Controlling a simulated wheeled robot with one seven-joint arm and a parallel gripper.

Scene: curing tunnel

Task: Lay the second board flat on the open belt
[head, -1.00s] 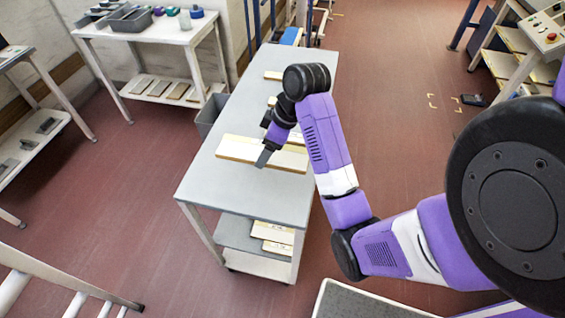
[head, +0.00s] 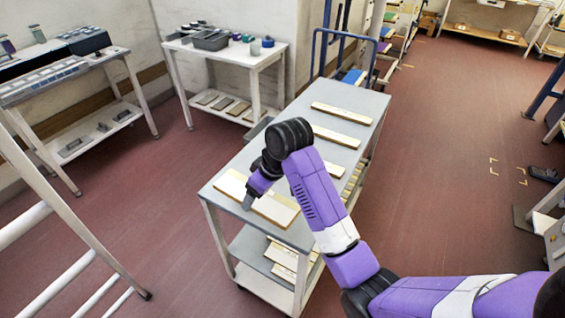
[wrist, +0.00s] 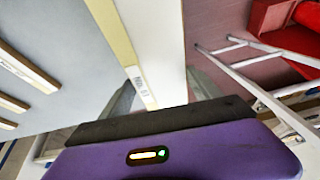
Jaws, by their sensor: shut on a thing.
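My gripper (head: 248,201) is at the near end of the grey cart top (head: 262,150), pointing down. It is shut on a long pale board (head: 278,208) with a yellowish edge, gripped near its middle. In the wrist view this board (wrist: 155,45) runs away from between the two fingers, with a small printed label on its edge. I cannot tell whether it touches the cart top. I cannot make out an open belt in these frames.
More boards (head: 283,254) lie on the cart's lower shelf. A white table with grey bins (head: 211,40) stands behind, and another bench (head: 45,85) at the left. A pale ladder-like frame (head: 75,220) is at the near left.

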